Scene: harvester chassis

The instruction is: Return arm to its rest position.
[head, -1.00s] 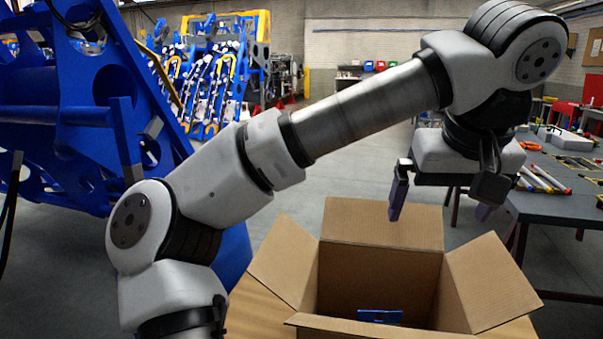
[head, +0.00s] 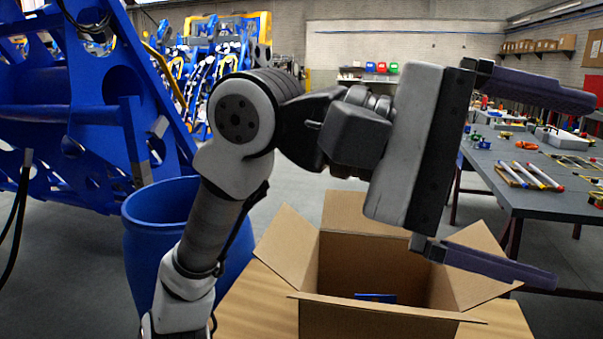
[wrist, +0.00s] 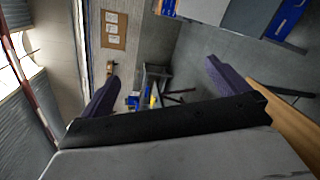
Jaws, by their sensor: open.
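My gripper (head: 545,180) is at the right of the head view, turned sideways and pointing right. Its two purple fingers are wide apart, one above the other, with nothing between them. My arm is folded, with the forearm upright at the centre left and the wrist above the open box. In the wrist view the spread fingers of my gripper (wrist: 160,82) show with only distant floor, wall and furniture between them.
An open cardboard box (head: 375,320) stands on a wooden surface (head: 250,300) below my gripper, with a blue piece (head: 376,297) inside. A blue barrel (head: 150,235) stands behind my forearm. A grey workbench (head: 560,200) with tools and markers is at the right. The blue chassis (head: 80,110) is at the left.

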